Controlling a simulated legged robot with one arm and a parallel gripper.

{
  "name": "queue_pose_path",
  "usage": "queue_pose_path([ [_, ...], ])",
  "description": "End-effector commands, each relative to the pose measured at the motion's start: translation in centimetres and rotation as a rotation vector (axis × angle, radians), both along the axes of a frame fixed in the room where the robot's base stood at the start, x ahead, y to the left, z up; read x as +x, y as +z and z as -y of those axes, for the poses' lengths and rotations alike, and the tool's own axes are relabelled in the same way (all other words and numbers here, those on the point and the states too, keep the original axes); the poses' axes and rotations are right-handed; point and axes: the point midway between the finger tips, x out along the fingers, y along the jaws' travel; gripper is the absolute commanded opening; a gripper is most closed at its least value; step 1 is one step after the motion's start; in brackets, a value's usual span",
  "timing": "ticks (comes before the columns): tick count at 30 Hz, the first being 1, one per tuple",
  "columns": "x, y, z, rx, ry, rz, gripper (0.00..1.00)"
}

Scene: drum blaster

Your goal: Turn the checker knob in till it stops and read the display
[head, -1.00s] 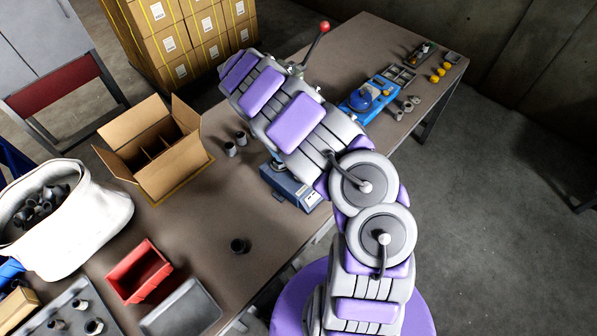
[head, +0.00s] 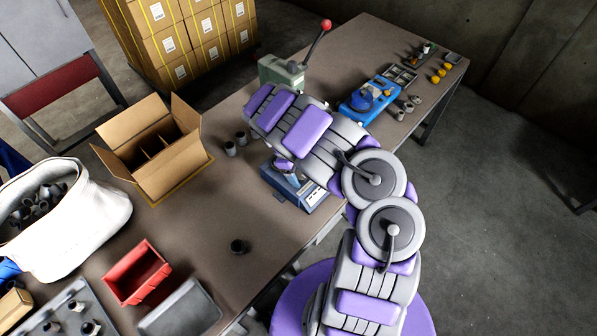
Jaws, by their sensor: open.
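A blue-grey box with a pale front panel (head: 312,196) sits at the table's near edge, below my forearm; it looks like the checker. Its knob is not clearly visible, and the display is too small to read. My gripper (head: 284,165) shows only in part, as a purple and grey piece under the forearm, over the left part of the box. It is open. Its fingertips are hidden, so I cannot tell whether it touches the box.
A green press with a red-balled lever (head: 281,70) stands behind my arm. A blue fixture (head: 370,97) is to the right. An open carton (head: 150,150), dark cylinders (head: 238,246), a red bin (head: 137,272) and a white sack (head: 95,215) lie left.

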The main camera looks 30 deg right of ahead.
Motion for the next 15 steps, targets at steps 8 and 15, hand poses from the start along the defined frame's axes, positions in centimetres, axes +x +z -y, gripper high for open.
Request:
queue_pose_path([
  [8,0.02,0.03,0.12,0.001,0.000,0.001,0.61],
  [15,0.05,0.04,0.11,0.001,0.000,0.001,0.38],
])
